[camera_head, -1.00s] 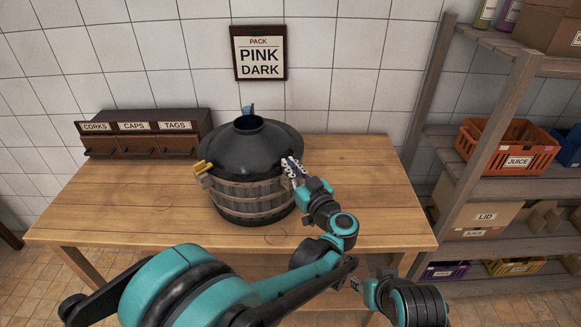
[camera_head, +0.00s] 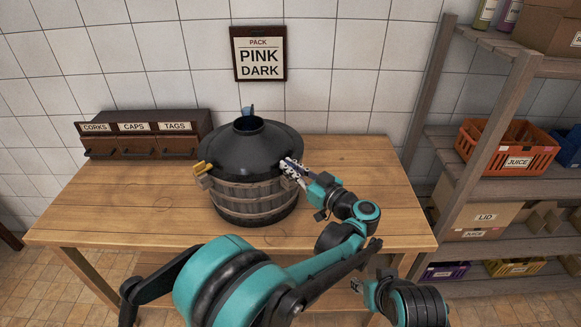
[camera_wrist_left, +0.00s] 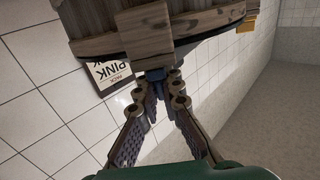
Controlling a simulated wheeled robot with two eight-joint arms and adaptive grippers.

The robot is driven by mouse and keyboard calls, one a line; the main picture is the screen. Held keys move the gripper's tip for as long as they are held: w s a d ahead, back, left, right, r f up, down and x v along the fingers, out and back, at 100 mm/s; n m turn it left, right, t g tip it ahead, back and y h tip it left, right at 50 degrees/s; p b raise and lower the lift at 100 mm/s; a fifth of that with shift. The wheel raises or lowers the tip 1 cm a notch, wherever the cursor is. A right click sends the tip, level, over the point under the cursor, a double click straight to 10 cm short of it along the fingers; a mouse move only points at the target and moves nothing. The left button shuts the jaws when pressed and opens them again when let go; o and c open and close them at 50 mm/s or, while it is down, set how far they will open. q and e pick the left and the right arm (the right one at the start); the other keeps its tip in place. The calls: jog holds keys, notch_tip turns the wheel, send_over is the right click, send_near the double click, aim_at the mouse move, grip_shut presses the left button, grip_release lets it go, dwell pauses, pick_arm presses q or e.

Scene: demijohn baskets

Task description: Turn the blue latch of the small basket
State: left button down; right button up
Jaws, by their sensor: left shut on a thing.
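The basket (camera_head: 250,198) of grey-brown wooden staves stands upright on the table, with a black domed top (camera_head: 262,142) and an open neck. A yellow latch (camera_head: 203,168) sticks out at its left side. My left gripper (camera_head: 292,169) is at the basket's right side, just below the rim of the top. In the left wrist view, its fingers (camera_wrist_left: 163,96) are shut on the blue latch (camera_wrist_left: 155,75), beside a wooden block of the basket. The fingers hide most of this latch. My right gripper (camera_head: 362,287) is low in front of the table, small and unclear.
The table (camera_head: 365,185) is bare right of the basket. A drawer box (camera_head: 145,133) labelled corks, caps and tags stands at the back left. A sign (camera_head: 259,54) reading "PACK PINK DARK" hangs on the wall. Shelves with an orange crate (camera_head: 506,146) stand at the right.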

pick_arm(q)
jog(key=c, duration=1.7)
grip_release()
notch_tip(320, 180, up, 10)
